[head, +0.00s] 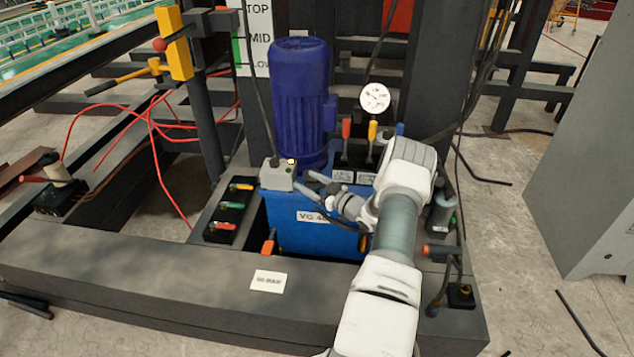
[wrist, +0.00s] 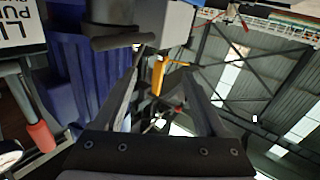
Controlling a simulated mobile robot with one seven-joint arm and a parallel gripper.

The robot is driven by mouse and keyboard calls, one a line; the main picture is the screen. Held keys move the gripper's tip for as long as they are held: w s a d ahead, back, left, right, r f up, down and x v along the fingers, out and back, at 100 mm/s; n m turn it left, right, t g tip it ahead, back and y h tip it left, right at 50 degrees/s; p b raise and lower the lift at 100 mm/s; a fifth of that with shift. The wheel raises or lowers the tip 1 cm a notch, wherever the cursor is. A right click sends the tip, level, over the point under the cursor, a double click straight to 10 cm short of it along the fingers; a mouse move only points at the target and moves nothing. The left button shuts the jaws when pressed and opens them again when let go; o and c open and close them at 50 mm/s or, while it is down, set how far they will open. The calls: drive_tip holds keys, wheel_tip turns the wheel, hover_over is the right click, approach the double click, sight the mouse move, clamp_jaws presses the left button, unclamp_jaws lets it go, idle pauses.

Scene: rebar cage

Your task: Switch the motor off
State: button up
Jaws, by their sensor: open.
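The blue motor (head: 300,95) stands upright on the blue power unit (head: 290,235), and its ribbed side fills the left of the wrist view (wrist: 85,65). A small grey switch box (head: 278,178) with a pale lit spot on top sits at the motor's lower left. A grey box, apparently the same one, shows at the top of the wrist view (wrist: 165,22) with a dark cylindrical part beside it. My gripper (head: 310,184) is open and empty, its fingers pointing left just right of the switch box. I cannot tell whether they touch it.
Red and yellow levers (head: 346,130) and a round gauge (head: 375,97) stand behind my wrist. A valve block with coloured handles (head: 230,210) lies left of the box. A dark beam (head: 150,270) runs along the front. A grey cabinet (head: 590,160) stands right.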

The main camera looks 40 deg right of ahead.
drive_tip(key=s, duration=0.3)
drive_tip(key=shift+s+d, duration=0.25)
drive_tip(key=shift+w, duration=0.1)
